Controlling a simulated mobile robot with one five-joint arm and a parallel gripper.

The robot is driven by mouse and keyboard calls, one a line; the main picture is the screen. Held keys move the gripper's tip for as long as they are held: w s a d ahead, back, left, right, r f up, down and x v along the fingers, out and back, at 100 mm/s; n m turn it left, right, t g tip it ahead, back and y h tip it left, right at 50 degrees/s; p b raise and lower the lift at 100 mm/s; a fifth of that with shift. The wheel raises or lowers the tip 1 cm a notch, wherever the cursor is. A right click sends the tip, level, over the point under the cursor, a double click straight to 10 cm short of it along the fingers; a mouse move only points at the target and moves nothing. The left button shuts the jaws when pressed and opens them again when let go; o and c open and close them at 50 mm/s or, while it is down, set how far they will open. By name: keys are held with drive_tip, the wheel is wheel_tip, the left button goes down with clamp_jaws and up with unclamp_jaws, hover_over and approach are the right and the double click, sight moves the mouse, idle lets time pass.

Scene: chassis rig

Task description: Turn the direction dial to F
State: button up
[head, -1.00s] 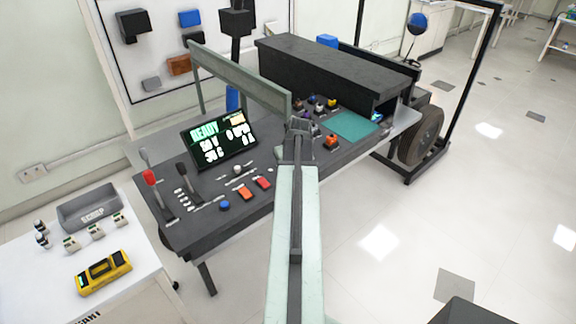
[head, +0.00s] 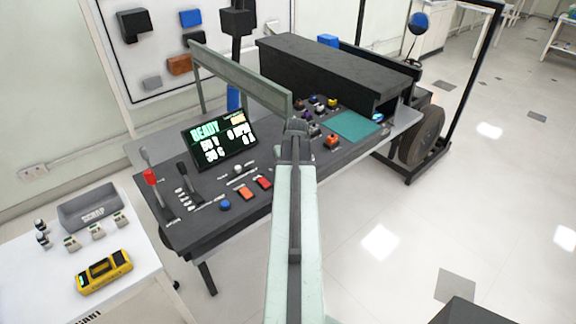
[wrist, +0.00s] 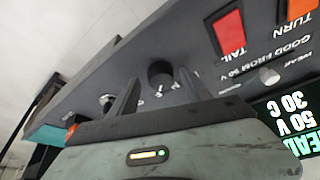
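A round black knob (wrist: 160,72) with small white marks beside it stands on the dark console panel in the wrist view. It looks like the direction dial, but its letters are too small to read. My gripper (wrist: 158,90) is open, with its two fingers apart and the knob showing in the gap between them. I cannot tell whether the fingers reach around the knob or stop short of it. In the head view my gripper (head: 297,126) is over the console's right-middle part and hides the dial.
The display (head: 220,139) reads READY. Red (head: 264,182) and orange (head: 245,193) buttons, a blue button (head: 225,205) and a red-topped lever (head: 151,178) are left of my arm. A raised grey bar (head: 240,78) crosses behind my gripper. A green mat (head: 354,125) lies to the right.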

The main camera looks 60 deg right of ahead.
drive_tip(key=p+v, duration=0.7)
drive_tip(key=shift+a+r, duration=0.15)
drive_tip(key=shift+r, duration=0.2)
drive_tip(key=shift+s, duration=0.1)
